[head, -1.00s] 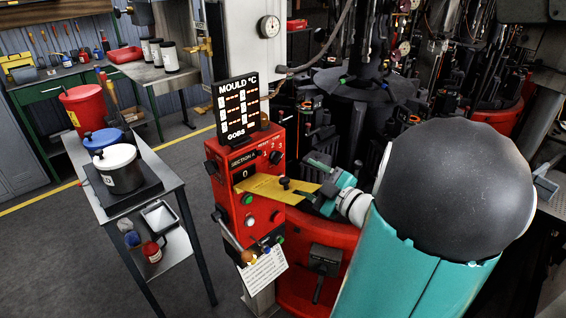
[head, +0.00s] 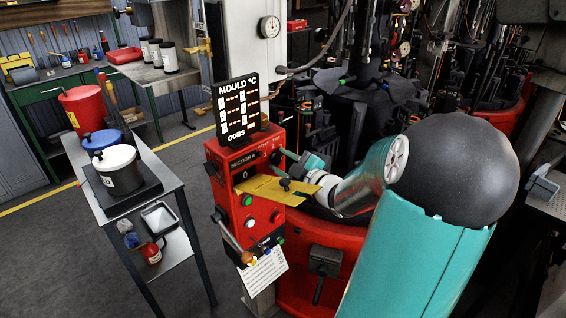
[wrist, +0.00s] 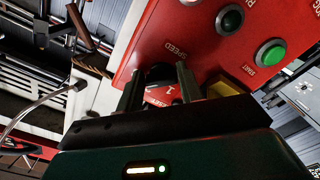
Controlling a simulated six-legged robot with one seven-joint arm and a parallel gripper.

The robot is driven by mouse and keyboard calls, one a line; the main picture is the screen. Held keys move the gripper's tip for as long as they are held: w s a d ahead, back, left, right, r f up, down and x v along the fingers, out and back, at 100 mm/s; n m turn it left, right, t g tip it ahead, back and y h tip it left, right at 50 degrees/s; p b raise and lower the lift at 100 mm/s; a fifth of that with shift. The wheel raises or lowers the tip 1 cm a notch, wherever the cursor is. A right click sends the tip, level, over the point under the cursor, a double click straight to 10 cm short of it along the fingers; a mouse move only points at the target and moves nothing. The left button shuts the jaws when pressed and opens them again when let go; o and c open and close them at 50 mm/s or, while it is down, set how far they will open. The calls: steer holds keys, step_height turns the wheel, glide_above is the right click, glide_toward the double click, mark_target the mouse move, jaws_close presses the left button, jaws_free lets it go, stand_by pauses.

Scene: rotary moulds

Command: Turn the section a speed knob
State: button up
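In the wrist view the black speed knob (wrist: 160,73) sits on the red panel beside the "SPEED" lettering. My gripper (wrist: 158,82) has its two dark fingers apart, one on each side of the knob. I cannot tell whether either finger touches it. In the head view my gripper (head: 284,156) is at the upper right of the box front, and it hides most of the knob.
A yellow plate (head: 258,187) with a black knob juts from the box just below my gripper. A green start button (wrist: 271,53) is close by on the panel. The mould temperature board (head: 238,110) stands on top of the box. A trolley (head: 165,178) with pots is left.

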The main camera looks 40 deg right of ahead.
steer(key=c, duration=0.5)
steer(key=shift+o, duration=0.2)
steer(key=shift+n, duration=0.3)
steer(key=shift+d+r+n, duration=0.1)
steer(key=shift+r+n, duration=0.05)
steer(key=shift+n, duration=3.95)
steer(key=o, duration=1)
steer(key=shift+s+r, duration=0.1)
steer(key=shift+s, duration=0.05)
